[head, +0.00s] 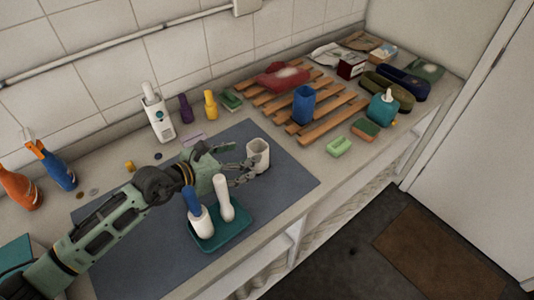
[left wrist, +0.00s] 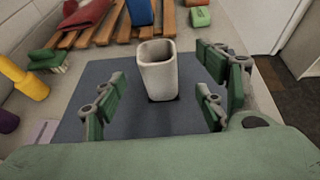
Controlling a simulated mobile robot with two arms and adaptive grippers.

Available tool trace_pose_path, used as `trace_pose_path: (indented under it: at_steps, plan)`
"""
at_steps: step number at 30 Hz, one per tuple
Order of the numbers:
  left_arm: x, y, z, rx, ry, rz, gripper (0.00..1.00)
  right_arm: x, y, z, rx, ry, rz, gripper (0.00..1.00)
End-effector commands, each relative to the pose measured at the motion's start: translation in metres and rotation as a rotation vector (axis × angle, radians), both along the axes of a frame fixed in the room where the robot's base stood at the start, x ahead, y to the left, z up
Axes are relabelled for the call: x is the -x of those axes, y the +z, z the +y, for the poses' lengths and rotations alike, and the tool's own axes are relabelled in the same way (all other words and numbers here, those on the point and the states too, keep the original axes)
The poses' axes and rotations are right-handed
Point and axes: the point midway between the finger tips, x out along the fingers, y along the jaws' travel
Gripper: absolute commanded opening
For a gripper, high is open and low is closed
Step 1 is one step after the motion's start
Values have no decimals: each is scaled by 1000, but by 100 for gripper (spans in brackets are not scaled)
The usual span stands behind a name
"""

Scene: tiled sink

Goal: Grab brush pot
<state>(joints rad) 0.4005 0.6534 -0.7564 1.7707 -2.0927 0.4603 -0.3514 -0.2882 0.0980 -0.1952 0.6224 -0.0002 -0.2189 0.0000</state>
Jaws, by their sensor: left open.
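The brush pot (head: 259,153) is a pale grey-white, open-topped cup standing upright on the dark blue mat (head: 292,180). In the left wrist view the pot (left wrist: 157,76) stands ahead of my left gripper (left wrist: 161,103), roughly midway between its spread fingers. My left gripper (head: 246,172) is open and empty, just left of the pot in the head view. The fingers do not touch the pot in the wrist view. The pot's inside looks empty. My right gripper is in neither view.
A teal tray (head: 222,236) with white-headed brushes (head: 224,198) sits just below my left gripper. Wooden slats (head: 325,115) hold a blue cup (head: 304,104) and a red item behind the pot. A green sponge (head: 338,147) lies right. The mat's right part is clear.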

Motion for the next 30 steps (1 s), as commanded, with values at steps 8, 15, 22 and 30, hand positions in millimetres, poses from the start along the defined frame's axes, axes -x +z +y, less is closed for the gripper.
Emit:
trace_pose_path:
  at_steps: [8, 15, 22, 30]
  plan:
    - [-12, -15, -15, 13, 9, 14, 66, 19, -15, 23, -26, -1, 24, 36]
    - [-31, -29, -34, 11, 7, 13, 66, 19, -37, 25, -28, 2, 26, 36]
    - [-47, -37, -50, 10, 8, 14, 66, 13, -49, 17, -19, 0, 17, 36]
    - [-48, -35, -52, 10, 8, 14, 64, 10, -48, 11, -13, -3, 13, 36]
